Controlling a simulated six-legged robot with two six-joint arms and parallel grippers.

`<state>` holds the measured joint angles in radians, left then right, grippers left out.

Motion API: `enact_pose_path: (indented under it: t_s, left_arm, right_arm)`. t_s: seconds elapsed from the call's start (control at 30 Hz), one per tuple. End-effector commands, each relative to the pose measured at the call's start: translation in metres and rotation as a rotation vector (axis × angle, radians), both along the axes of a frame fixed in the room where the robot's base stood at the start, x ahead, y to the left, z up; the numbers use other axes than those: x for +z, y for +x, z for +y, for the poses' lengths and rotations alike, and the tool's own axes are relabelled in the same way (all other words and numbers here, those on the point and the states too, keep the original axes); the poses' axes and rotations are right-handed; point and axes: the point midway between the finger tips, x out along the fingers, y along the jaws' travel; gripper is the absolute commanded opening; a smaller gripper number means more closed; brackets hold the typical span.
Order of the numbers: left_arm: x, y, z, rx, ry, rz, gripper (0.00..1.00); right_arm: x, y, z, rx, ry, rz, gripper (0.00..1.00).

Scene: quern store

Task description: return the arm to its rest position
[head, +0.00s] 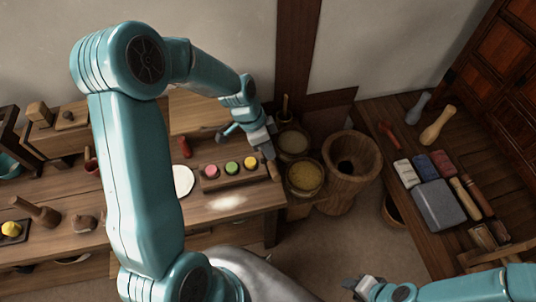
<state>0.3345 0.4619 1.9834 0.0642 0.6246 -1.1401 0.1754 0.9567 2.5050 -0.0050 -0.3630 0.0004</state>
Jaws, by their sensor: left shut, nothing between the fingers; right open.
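My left arm, teal, rises at the left and bends over the left wooden bench. Its gripper (268,150) is shut and empty, near the right end of a wooden block holding a pink (211,171), a green (231,168) and a yellow (250,163) round piece. I cannot tell whether its fingertips touch the block. My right gripper (356,286) is at the bottom edge, low over the floor in the gap between the benches. It is open, with nothing seen in it.
The left bench (245,205) also holds a white disc (183,180) and wooden tools. A large wooden mortar (351,162) and tubs of grain (305,177) stand between the benches. The right bench (402,140) carries a grey block (438,205), coloured bars and pestles.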

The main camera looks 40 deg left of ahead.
Motion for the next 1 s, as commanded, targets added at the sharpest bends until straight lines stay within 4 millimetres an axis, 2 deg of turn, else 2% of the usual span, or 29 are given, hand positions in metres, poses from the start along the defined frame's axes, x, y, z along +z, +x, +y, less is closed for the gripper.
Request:
enact_pose_path:
  t_s: [0.2,0.43,0.6,1.0]
  left_arm:
    - [0.041,-0.007,0.009,0.002,0.002,-0.005,0.0]
    - [0.074,-0.013,0.015,0.002,0.001,-0.005,0.0]
    - [0.08,-0.015,0.017,0.001,0.0,-0.001,0.0]
    - [0.08,-0.018,0.019,0.001,0.0,-0.001,0.0]
  right_arm:
    - [-0.006,0.0,0.0,-0.001,0.0,0.001,0.43]
    - [-0.007,0.0,0.0,-0.001,0.0,0.0,0.43]
    - [-0.008,0.0,0.0,-0.001,0.0,0.0,0.43]
    - [-0.007,0.0,0.0,-0.001,0.0,0.0,0.43]
